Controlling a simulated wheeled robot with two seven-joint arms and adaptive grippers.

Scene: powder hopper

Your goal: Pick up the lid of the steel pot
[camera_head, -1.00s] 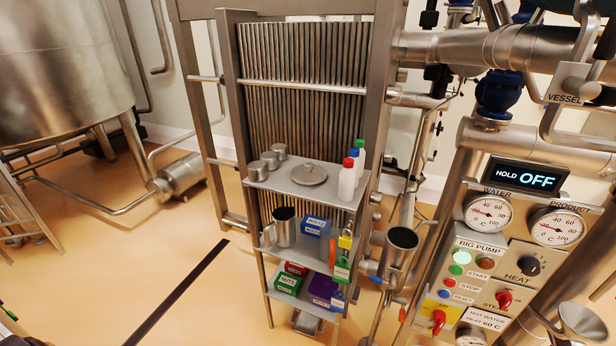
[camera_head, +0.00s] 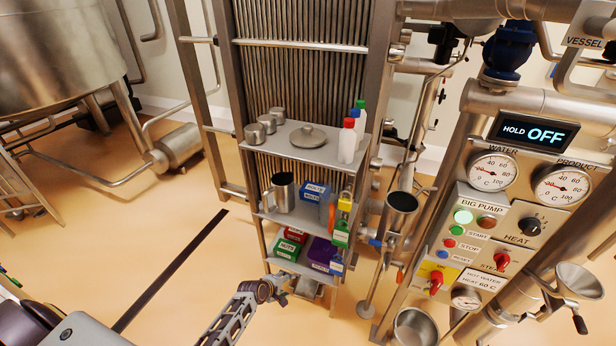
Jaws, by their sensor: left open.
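A round grey steel lid (camera_head: 308,136) with a small knob lies flat on the top shelf (camera_head: 285,150) of the rack. An open steel pot (camera_head: 415,328) shows at the bottom edge, right of the rack, partly cut off. My left gripper (camera_head: 283,284) is open and seems empty. It is in front of the rack's lowest part, well below the lid and apart from it. My right gripper is not in view.
Steel cups (camera_head: 267,124) stand left of the lid, and bottles with red (camera_head: 347,140), green and blue caps stand right. Below are a steel jug (camera_head: 283,192), labelled boxes (camera_head: 318,252) and padlocks. A control panel (camera_head: 490,230) stands right.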

